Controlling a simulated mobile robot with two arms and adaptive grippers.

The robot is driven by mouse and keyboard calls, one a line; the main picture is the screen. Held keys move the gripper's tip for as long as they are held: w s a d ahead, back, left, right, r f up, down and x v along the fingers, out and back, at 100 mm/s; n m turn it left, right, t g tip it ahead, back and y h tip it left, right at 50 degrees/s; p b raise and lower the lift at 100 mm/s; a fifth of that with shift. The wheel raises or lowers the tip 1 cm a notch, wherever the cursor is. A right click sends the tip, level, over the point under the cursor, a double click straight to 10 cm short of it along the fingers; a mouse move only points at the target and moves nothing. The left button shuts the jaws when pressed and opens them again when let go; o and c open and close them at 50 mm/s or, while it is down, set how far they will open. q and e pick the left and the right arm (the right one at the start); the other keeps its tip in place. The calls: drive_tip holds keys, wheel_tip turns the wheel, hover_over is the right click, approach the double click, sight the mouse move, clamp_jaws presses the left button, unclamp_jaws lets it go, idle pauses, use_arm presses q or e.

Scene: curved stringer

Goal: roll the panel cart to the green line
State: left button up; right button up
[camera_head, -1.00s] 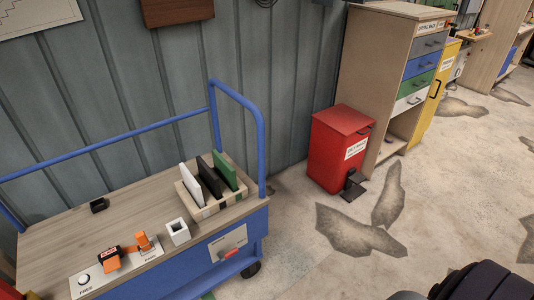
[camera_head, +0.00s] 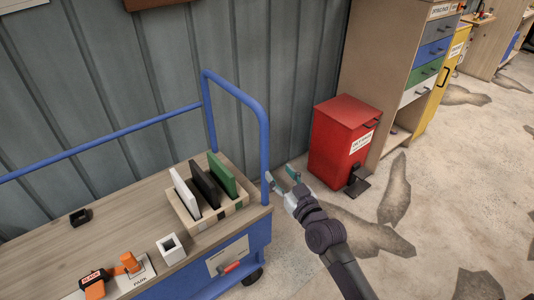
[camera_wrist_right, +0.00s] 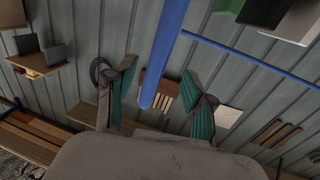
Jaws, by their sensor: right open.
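The panel cart (camera_head: 62,222) has a wooden top and a blue frame. Its blue handle rail (camera_head: 264,130) rises at the right end. A wooden rack (camera_head: 230,208) on it holds a white, a black and a green panel upright. An orange lever (camera_head: 130,262) sits by the PARK label. My right gripper (camera_head: 281,177) is open beside the rail's right upright. In the right wrist view, a blue bar (camera_wrist_right: 166,52) shows between its green-padded fingers (camera_wrist_right: 160,105); I cannot tell whether they touch it. My left gripper and the green line are not in view.
A red bin (camera_head: 334,130) with a pedal stands right of the cart, against a cabinet (camera_head: 375,60) with coloured drawers. A grey corrugated wall (camera_head: 100,90) runs behind the cart. Floor with dark patches (camera_head: 398,195) is open at the right.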

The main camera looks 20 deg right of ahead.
sight(267, 157)
drive_tip(key=w, duration=0.3)
drive_tip(key=w+a, duration=0.1)
drive_tip(key=w, duration=0.5)
drive_tip(key=shift+w+a+f, duration=0.1)
drive_tip(key=shift+w+a, duration=0.1)
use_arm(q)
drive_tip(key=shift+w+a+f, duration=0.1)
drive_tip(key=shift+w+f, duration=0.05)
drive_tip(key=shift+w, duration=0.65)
use_arm(e)
drive_tip(key=shift+w, duration=0.35)
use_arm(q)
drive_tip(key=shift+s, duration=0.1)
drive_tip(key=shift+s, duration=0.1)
use_arm(e)
clamp_jaws()
